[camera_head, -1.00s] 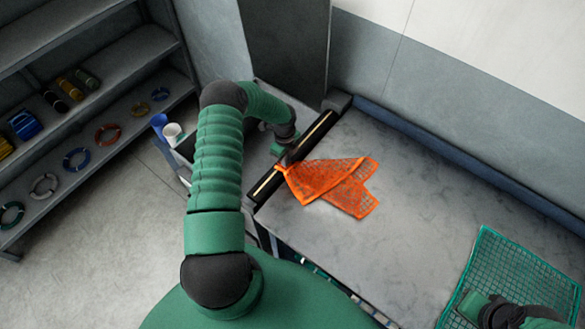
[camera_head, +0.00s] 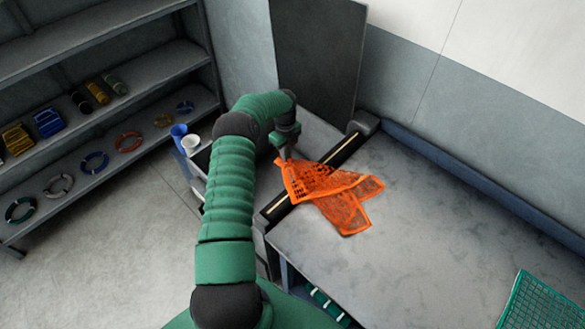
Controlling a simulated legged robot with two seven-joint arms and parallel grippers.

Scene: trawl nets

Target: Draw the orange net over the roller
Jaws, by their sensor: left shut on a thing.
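The orange net (camera_head: 340,208) lies draped across the roller, a dark bar with a pale yellow strip (camera_head: 344,153) along the table's left edge. Part of the net is on the left side of the roller, and two spread flaps rest on the grey table to its right. My left gripper (camera_head: 284,157) is left of the roller, shut on the net's upper left corner. The net hides the middle of the roller; both roller ends show. The fingertips are small and partly hidden. My right gripper is out of view.
The grey table (camera_head: 420,240) is mostly bare. A green net (camera_head: 540,305) lies at its lower right. A dark upright panel (camera_head: 318,60) stands behind the roller. Blue and white cups (camera_head: 191,143) stand left of my arm, near shelves (camera_head: 150,70) with coils and spools.

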